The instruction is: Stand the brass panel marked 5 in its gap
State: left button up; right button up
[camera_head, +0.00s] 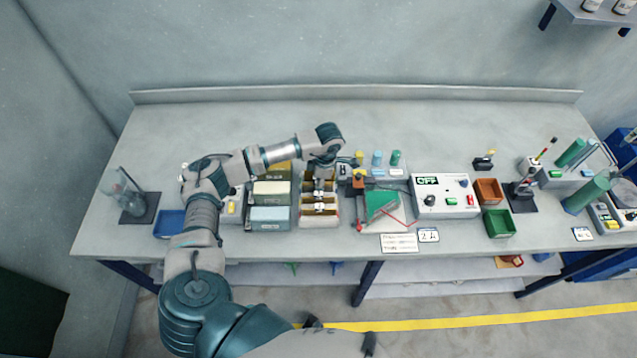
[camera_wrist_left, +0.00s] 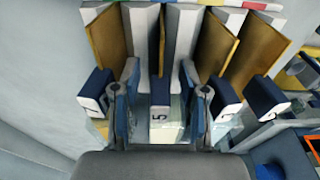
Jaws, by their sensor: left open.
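The brass panel marked 5 (camera_wrist_left: 157,60) stands upright in the middle of the rack in the left wrist view, seen nearly edge-on. Its dark grip end has a white label with the 5 (camera_wrist_left: 157,114). My left gripper (camera_wrist_left: 160,92) is open, with one finger on each side of this panel; I cannot tell whether they touch it. In the head view my left gripper (camera_head: 321,184) points down over the rack (camera_head: 320,221), hiding part of it. Other brass panels stand to the left (camera_wrist_left: 107,45) and right (camera_wrist_left: 216,45) of it, slanting in this view.
Cream and grey boxes (camera_head: 270,214) stand close left of the rack. The table's back strip (camera_head: 250,120) is clear.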

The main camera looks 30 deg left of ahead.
pick_arm(q)
notch_tip(320, 180, up, 12)
jog(key=w+d, duration=0.1)
jog(key=shift+f, duration=0.25)
dwell(0.5)
